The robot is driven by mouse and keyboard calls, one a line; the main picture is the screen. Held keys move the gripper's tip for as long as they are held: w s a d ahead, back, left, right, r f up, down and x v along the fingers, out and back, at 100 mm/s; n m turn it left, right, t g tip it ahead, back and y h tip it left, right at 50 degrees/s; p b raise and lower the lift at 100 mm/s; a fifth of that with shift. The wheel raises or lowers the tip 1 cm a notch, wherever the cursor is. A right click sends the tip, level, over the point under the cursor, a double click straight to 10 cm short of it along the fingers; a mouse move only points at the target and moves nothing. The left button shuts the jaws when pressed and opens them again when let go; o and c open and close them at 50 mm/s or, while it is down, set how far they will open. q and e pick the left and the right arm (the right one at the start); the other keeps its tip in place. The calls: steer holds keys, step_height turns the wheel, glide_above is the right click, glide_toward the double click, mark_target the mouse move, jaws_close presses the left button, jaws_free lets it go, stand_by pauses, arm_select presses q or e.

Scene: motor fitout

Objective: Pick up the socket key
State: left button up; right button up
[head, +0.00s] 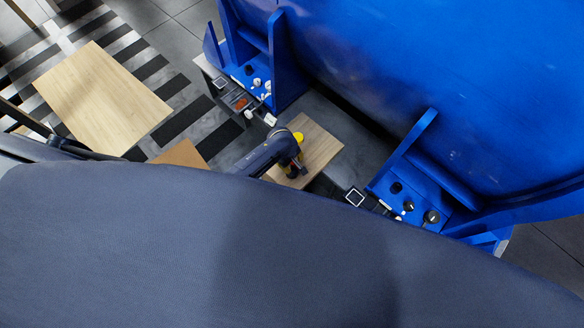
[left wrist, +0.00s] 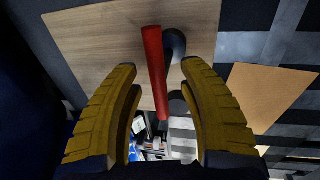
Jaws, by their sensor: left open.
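The socket key (left wrist: 154,75) shows in the left wrist view as a long red bar with a dark curved piece beside it. It is over or on a pale wooden board (left wrist: 95,35); I cannot tell whether it touches it. My left gripper (left wrist: 160,66) is open, with one yellow finger on each side of the key and a gap to each. In the head view my left gripper (head: 294,166) is above the small wooden board (head: 318,150). The key cannot be made out there. My right gripper is not in view.
Large blue equipment (head: 390,60) stands close behind and to the right, with blue brackets carrying small knobs (head: 432,216). A wooden tabletop (head: 100,98) is at the left. A brown board (head: 182,154) is left of my left arm. Striped flooring shows between.

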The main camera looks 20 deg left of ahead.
arm_select(q)
jaws_close()
stand_by(0.4)
